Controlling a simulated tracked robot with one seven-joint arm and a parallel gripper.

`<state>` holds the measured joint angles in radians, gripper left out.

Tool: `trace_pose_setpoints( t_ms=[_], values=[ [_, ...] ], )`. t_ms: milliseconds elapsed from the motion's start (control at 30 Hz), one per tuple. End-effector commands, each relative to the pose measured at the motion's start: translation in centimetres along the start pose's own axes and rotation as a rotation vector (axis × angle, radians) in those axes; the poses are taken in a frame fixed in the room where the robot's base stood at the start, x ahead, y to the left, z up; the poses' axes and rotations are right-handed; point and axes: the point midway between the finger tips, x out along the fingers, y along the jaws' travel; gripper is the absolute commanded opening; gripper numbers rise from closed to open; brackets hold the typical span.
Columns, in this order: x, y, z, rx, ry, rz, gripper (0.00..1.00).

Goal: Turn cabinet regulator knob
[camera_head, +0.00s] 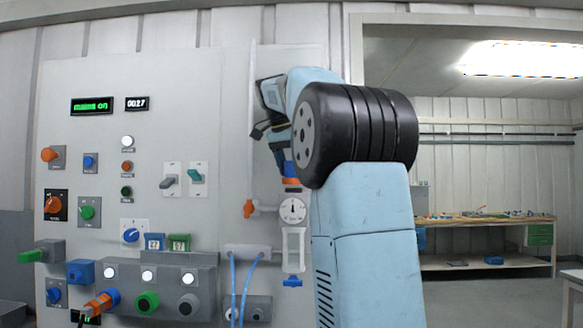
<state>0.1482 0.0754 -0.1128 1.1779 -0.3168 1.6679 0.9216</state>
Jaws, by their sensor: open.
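The cabinet regulator hangs on the grey panel at its right side, with a round white gauge (292,210) and a clear bowl below ending in a blue piece (291,282). Its knob (291,183), orange with a blue part, shows just above the gauge, and its top is hidden behind my arm. My gripper (264,130) is dark, partly hidden by my wrist, and up and left of the knob. It is open, with nothing visible in it, and appears apart from the knob.
An orange valve handle (249,208) sticks out just left of the gauge. Two toggle switches (183,178) and several knobs cover the panel further left. Blue hoses (245,285) hang below. A workbench (480,220) stands in the room at the right.

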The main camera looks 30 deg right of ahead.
Motion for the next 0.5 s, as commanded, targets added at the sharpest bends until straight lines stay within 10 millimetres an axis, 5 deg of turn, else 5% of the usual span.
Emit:
trace_pose_setpoints(
  t_ms=[500],
  values=[
    [-6.2,-0.3,-0.5,0.007,0.006,-0.005,0.8]
  ],
)
